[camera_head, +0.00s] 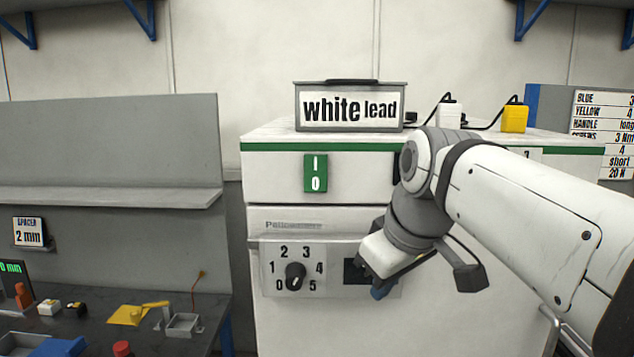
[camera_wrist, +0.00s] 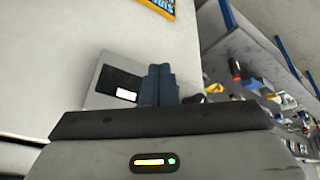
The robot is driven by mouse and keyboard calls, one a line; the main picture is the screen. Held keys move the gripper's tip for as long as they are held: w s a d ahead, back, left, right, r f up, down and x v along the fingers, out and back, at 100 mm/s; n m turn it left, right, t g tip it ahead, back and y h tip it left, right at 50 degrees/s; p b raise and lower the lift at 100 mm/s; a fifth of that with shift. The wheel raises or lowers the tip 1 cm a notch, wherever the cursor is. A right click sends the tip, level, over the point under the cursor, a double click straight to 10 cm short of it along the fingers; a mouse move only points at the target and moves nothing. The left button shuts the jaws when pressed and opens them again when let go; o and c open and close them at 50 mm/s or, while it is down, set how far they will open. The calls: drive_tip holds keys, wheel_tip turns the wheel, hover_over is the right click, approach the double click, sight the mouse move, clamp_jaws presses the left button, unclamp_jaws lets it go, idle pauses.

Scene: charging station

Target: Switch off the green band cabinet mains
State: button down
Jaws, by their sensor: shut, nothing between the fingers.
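The white cabinet with a green band (camera_head: 275,147) stands in the middle of the head view. A green switch plate (camera_head: 315,173) marked I over 0 is on its upper front; I cannot tell which way it is set. Below it is a panel with a black rotary knob (camera_head: 295,276) and a dial numbered 0 to 5. The knob's pointer is too small to read surely. A dark window (camera_head: 355,271) on the same panel is partly hidden by my gripper (camera_head: 379,292). My gripper is shut and empty, below and right of the green switch; its fingers show in the wrist view (camera_wrist: 159,70).
A "white lead" sign (camera_head: 351,107) stands on the cabinet top, with a white plug (camera_head: 449,115) and a yellow plug (camera_head: 514,118). A grey workbench (camera_head: 205,310) with small parts is at left. My arm covers the cabinet's right front.

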sight(314, 183)
drive_tip(key=w+a+r+n+y, duration=0.1)
drive_tip(key=a+r+n, duration=0.2)
drive_tip(key=r, duration=0.7)
drive_tip(key=w+a+r+n+t+y, duration=0.1)
drive_tip(key=a+r+n, duration=0.2)
drive_tip(key=r+n, duration=0.3)
wheel_tip(314, 183, up, 4)
drive_tip(key=shift+a+r+n, duration=0.2)
drive_tip(key=shift+a+n, duration=0.05)
drive_tip(key=shift+n, duration=0.05)
drive_tip(key=w+a+f, duration=0.1)
drive_tip(key=w+f, duration=0.1)
drive_tip(key=f, duration=0.1)
drive_tip(key=w+a+f+p, duration=0.1)
drive_tip(key=w+f, duration=0.1)
drive_tip(key=w, duration=0.1)
drive_tip(key=w+a+f+p, duration=0.1)
drive_tip(key=w+f, duration=0.2)
drive_tip(key=shift+w+a+f, duration=0.15)
drive_tip(key=shift+w+f, duration=0.05)
drive_tip(key=shift+f, duration=0.15)
